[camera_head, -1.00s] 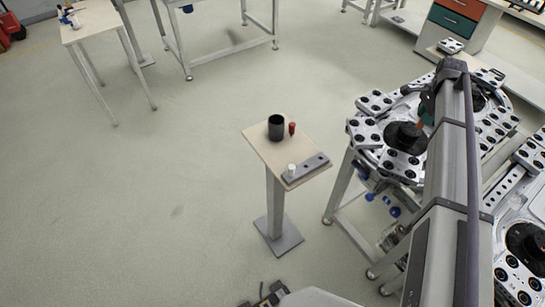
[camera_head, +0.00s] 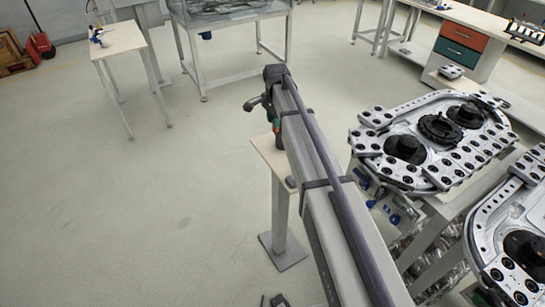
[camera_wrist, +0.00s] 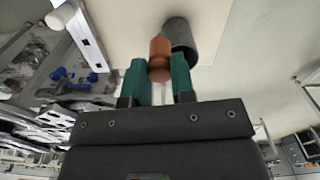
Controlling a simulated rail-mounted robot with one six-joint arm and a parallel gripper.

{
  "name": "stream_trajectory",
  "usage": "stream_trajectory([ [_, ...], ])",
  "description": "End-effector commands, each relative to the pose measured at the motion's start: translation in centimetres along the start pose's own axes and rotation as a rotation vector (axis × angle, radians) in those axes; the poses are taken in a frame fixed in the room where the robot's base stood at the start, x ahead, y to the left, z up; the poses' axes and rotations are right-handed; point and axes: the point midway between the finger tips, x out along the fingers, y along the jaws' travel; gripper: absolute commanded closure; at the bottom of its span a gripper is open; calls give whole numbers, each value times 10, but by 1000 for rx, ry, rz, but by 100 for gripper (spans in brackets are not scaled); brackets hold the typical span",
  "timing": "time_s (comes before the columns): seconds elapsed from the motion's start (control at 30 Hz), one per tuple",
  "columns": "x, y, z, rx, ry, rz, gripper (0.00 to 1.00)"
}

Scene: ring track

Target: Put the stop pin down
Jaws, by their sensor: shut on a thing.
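The stop pin, an orange-brown rounded piece (camera_wrist: 159,62), is between the two green fingers of my gripper (camera_wrist: 159,80) in the wrist view. My gripper is shut on it. Behind the pin is the pale top of a small stand (camera_wrist: 125,22), with a dark grey cup (camera_wrist: 181,36) just right of the pin. I cannot tell whether the pin touches the stand.
A grey bar (camera_wrist: 92,42) with a white cylinder (camera_wrist: 61,15) lies on the stand, left in the wrist view. The ring track (camera_head: 385,170) with its carriers is to the right in the head view. Open floor (camera_head: 130,210) lies to the left.

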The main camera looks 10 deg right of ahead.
Motion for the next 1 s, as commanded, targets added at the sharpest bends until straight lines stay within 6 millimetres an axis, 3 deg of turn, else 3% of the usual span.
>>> stream_trajectory([
  [0.3,66,0,0,0,0,0,99],
  [0.47,66,0,0,0,0,0,99],
  [0.7,106,0,0,0,0,0,99],
  [1.0,103,0,0,0,0,0,99],
])
